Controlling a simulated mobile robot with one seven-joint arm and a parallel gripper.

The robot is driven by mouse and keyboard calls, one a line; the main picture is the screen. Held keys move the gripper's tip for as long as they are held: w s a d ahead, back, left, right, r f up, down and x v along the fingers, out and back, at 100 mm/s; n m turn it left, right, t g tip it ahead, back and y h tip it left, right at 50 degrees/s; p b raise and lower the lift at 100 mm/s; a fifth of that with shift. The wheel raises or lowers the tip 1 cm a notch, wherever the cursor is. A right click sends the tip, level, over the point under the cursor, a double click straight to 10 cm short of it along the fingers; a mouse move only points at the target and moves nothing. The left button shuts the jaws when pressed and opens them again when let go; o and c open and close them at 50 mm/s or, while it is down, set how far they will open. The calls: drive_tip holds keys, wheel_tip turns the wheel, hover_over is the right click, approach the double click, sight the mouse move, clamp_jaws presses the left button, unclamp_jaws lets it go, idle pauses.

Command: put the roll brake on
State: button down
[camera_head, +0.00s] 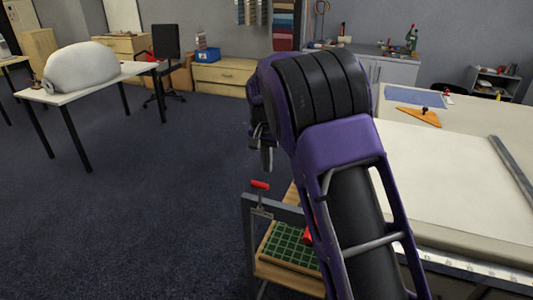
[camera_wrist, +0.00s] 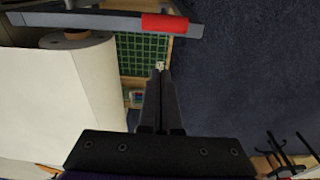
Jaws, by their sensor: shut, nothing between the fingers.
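A red-gripped grey lever (camera_wrist: 165,23) lies across the top of the wrist view, near the end of a white roll (camera_wrist: 72,90) with a brown core; I take it for the roll brake. In the head view a red handle (camera_head: 260,185) stands up on the grey frame, and another red part shows beside my arm (camera_head: 308,236). I cannot tell which of these is the lever in the wrist view. My gripper (camera_wrist: 160,72) is shut and empty, apart from the lever, its tips over the shelf's edge. In the head view my gripper (camera_head: 266,157) is partly hidden behind my arm.
A wooden shelf with a green grid mat (camera_head: 290,246) sits low in the frame; the mat also shows in the wrist view (camera_wrist: 140,52). The cloth table (camera_head: 440,190) fills the right side. Open dark floor (camera_head: 150,210) lies left.

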sight(260, 197)
drive_tip(key=shift+s+a+f+b, duration=0.1)
drive_tip(key=shift+s+a+f, duration=0.15)
drive_tip(key=shift+s, duration=0.3)
drive_tip(key=shift+s+a+f+b, duration=0.1)
drive_tip(key=shift+s+f, duration=0.1)
drive_tip(key=shift+s, duration=0.4)
drive_tip(key=shift+s+a+f+b, duration=0.1)
drive_tip(key=shift+s+a+f, duration=0.15)
drive_tip(key=shift+s, duration=0.3)
drive_tip(key=shift+s+a+t+b, duration=0.1)
drive_tip(key=shift+s+t+b, duration=0.2)
drive_tip(key=shift+s, duration=0.05)
